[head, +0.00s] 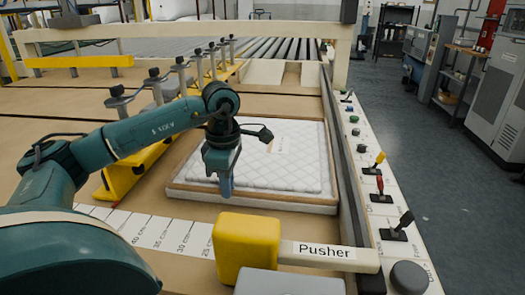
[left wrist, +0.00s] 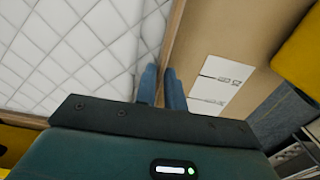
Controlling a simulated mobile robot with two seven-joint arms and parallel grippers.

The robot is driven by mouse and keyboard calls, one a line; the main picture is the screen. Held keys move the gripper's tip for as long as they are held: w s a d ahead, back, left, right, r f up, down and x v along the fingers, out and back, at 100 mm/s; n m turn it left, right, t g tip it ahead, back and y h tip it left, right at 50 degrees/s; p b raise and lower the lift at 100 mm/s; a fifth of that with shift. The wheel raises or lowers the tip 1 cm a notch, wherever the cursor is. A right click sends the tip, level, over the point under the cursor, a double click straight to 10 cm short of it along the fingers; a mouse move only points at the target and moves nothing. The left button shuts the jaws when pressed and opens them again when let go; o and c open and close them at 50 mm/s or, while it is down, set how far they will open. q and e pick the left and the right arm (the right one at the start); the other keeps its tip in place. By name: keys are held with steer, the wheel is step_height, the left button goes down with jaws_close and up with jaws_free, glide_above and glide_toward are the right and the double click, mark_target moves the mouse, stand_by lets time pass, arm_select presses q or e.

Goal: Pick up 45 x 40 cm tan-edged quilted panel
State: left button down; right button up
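The tan-edged quilted panel (head: 290,170) is white with diamond stitching and lies flat on the tan table in the middle of the head view. It also fills the upper left of the left wrist view (left wrist: 75,50), its tan edge running down towards the fingers. My left gripper (head: 226,187) points down at the panel's near edge, left of its middle. In the left wrist view its two blue fingers (left wrist: 161,85) are close together, one on each side of the tan edge, with a thin gap. The fingertips' contact is partly hidden. My right gripper is not in view.
A yellow block with a bar labelled Pusher (head: 325,251) lies in front of the panel. A ruler strip (head: 160,232) marks the table at the near left. A yellow rail (head: 135,172) with clamps stands left. Levers and buttons (head: 379,187) line the right edge.

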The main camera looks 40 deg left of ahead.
arm_select(q)
steer(key=shift+r, duration=0.15)
stand_by(0.3)
